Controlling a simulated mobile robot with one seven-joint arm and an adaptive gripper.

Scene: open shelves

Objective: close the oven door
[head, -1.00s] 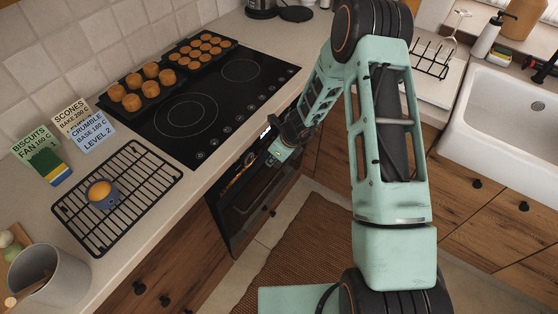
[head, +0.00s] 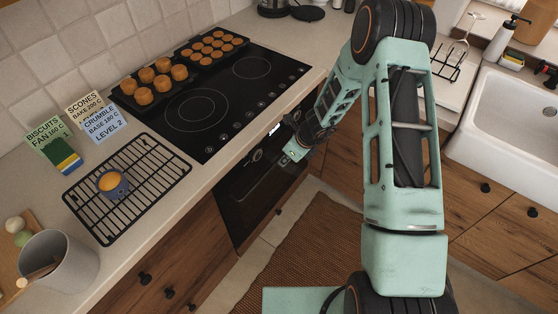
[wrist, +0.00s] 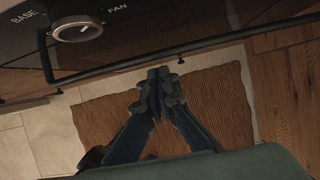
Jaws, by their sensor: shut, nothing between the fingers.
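The oven is built in under the black hob. Its dark glass door (head: 245,205) stands upright in the head view and looks flush with the front, or nearly so; my arm hides part of its right side. In the wrist view the oven's control panel (wrist: 30,45) carries a round knob (wrist: 78,32) marked BASE and FAN. A dark handle bar (wrist: 215,42) crosses below it. My gripper (wrist: 158,75) is shut and empty, its fingertips close to the bar; I cannot tell whether they touch. In the head view my gripper (head: 292,152) is at the oven's upper front.
The hob (head: 200,110) holds trays of baked goods (head: 155,85). A brown mat (head: 310,245) lies on the floor. A sink (head: 510,120) is at right.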

